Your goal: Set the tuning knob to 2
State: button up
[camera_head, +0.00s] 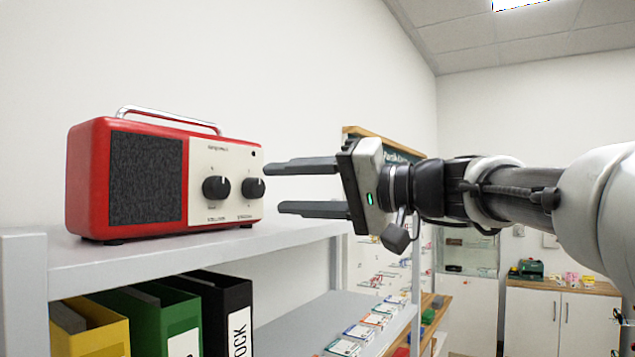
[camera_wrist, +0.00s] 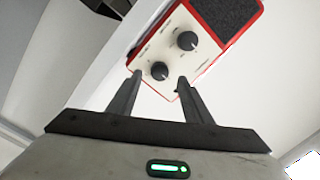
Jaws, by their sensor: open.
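A red radio (camera_head: 88,180) with a cream front panel stands upright on a grey shelf. Its panel bears two black knobs: a left knob (camera_head: 216,188) beside the dark speaker, and a right knob (camera_head: 253,187) near the right edge. The printed labels are too blurred to tell surely which one is tuning, or what either is set to. My gripper (camera_head: 275,188) is open and empty, pointing left at the right knob, its fingertips close to it. In the wrist view the right knob (camera_wrist: 159,71) appears between the fingertips; the left knob (camera_wrist: 187,41) lies beyond.
The grey shelf (camera_head: 150,255) holds the radio. Yellow, green and black binders (camera_head: 228,310) stand on the level below. Small boxes (camera_head: 360,333) lie on the lower shelf to the right. A white cabinet (camera_head: 560,318) stands at the back right. Open air surrounds my gripper.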

aim_at(259, 189)
jog(key=shift+p+x, duration=0.3)
jog(key=shift+x, duration=1.65)
jog(key=c, duration=1.1)
jog(key=m+b, duration=0.1)
jog(key=m, duration=0.1)
jog(key=shift+f+m, duration=0.1)
jog(key=shift+m, duration=0.3)
jog(key=m, duration=0.3)
jog(key=shift+m+t+b, duration=0.3)
jog(key=shift+m+b, duration=0.1)
jog(key=m, duration=0.6)
jog(key=shift+t, duration=0.4)
